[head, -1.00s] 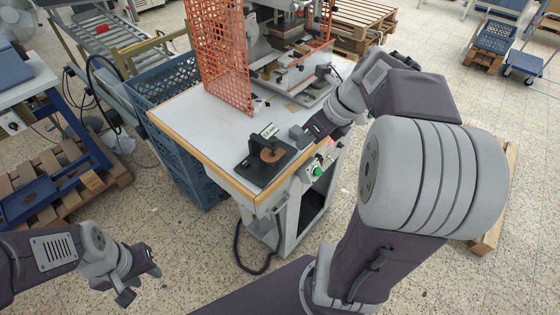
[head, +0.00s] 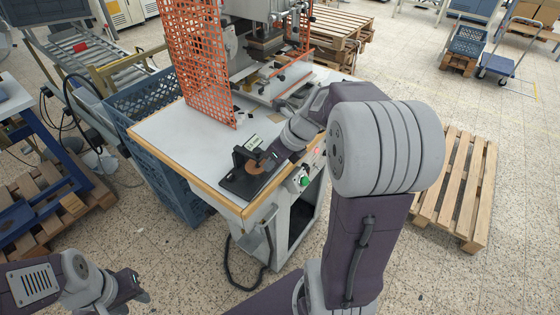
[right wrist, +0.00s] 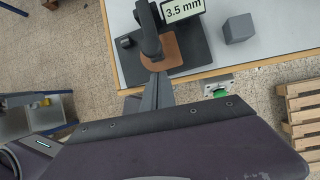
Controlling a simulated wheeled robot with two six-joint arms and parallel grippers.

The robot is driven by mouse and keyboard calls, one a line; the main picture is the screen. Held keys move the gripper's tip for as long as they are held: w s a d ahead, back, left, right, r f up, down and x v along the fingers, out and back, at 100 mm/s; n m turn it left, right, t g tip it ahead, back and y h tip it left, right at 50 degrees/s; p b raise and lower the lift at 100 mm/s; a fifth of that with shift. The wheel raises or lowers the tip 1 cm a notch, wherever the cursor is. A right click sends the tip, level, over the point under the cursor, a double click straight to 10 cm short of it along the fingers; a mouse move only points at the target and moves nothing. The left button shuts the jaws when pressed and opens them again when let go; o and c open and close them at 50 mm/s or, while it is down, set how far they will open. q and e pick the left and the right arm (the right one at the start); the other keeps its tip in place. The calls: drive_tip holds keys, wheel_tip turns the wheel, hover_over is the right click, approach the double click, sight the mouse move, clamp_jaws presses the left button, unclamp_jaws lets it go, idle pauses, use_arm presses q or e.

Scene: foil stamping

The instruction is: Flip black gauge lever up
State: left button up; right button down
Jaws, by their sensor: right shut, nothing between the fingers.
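The gauge stands on a black base plate (head: 233,184) at the near corner of the table, with a copper-brown disc (head: 256,167) on it. Its display (right wrist: 183,9) reads 3.5 mm in the right wrist view. A black curved arm (right wrist: 148,28) of the gauge reaches over the disc; I cannot tell for certain which part is the lever. My right gripper (right wrist: 157,92) is shut and empty, its tips close to the disc and the end of the black arm; contact is unclear. My left gripper (head: 137,290) is low at the left, away from the table, its jaws too small to judge.
A grey cube (right wrist: 238,28) lies on the white tabletop (head: 170,125) beside the gauge. An orange mesh guard (head: 205,65) and the press (head: 262,50) stand behind. A green button (head: 304,181) sits on the table's front. A blue crate (head: 165,180) stands left.

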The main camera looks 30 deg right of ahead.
use_arm(q)
drive_tip(key=shift+r, duration=0.6)
use_arm(e)
drive_tip(key=shift+w+a+r, duration=0.15)
drive_tip(key=shift+w+r, duration=0.25)
drive_tip(key=shift+r, duration=0.1)
drive_tip(key=shift+w+a+r, duration=0.15)
drive_tip(key=shift+w+r, duration=0.25)
drive_tip(key=shift+r, duration=0.1)
